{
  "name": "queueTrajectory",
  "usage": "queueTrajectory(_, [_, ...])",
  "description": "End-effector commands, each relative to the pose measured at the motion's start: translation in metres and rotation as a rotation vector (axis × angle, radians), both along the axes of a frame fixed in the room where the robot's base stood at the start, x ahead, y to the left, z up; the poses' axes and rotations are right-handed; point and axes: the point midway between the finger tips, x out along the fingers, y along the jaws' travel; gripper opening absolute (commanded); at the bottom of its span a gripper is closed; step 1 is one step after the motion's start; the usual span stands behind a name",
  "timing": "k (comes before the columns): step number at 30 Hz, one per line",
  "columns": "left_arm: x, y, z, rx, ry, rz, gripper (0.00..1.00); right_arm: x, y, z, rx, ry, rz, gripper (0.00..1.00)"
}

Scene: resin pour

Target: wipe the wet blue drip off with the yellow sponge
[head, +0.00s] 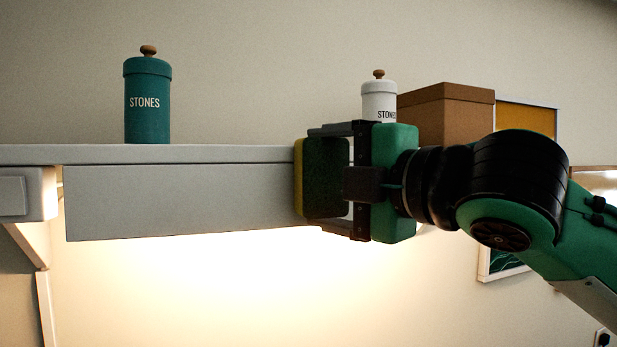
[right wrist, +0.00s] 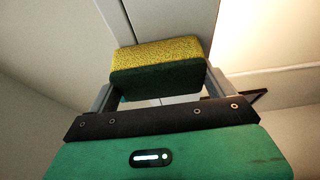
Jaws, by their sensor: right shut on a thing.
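The sponge (head: 323,165) has a yellow layer and a dark green layer. My right gripper (head: 332,182) is shut on it, with the yellow side facing left, away from the palm. In the head view the sponge overlaps the right part of the shelf's grey front board; I cannot tell whether it touches. The right wrist view shows the sponge (right wrist: 158,57) between both fingers of the right gripper (right wrist: 160,84). I cannot make out a blue drip on the board; the sponge and gripper hide part of it. My left gripper is not in view.
On the grey shelf (head: 220,153) stand a teal STONES canister (head: 147,105) at left and a white STONES canister (head: 378,98) behind my gripper. A brown box (head: 447,112) stands at right. The grey front board (head: 180,202) is bare left of the sponge, with bright light below.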

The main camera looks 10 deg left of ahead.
Motion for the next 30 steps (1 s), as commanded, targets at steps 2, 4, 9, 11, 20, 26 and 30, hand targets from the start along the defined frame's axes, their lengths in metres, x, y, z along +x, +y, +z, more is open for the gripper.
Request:
queueTrajectory(2, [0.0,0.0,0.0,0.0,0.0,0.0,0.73,0.004,-0.005,0.0,0.002,0.001,-0.003,0.67])
queueTrajectory(4, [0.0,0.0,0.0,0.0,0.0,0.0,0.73,0.004,-0.006,0.0,0.001,0.0,-0.002,0.67])
queueTrajectory(9, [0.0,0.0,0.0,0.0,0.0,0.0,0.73,0.001,-0.002,0.0,0.0,0.0,0.0,0.67])
queueTrajectory(11, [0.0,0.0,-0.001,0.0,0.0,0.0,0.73,-0.001,0.002,0.0,-0.001,-0.001,0.001,0.67])
queueTrajectory(20, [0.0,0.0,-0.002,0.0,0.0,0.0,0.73,-0.015,0.023,0.0,0.0,-0.001,0.002,0.67])
queueTrajectory(26, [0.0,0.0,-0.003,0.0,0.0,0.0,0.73,-0.018,0.028,0.0,0.0,0.0,0.001,0.67])
queueTrajectory(30, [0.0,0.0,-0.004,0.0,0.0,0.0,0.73,-0.025,0.036,0.0,-0.001,-0.001,0.004,0.67])
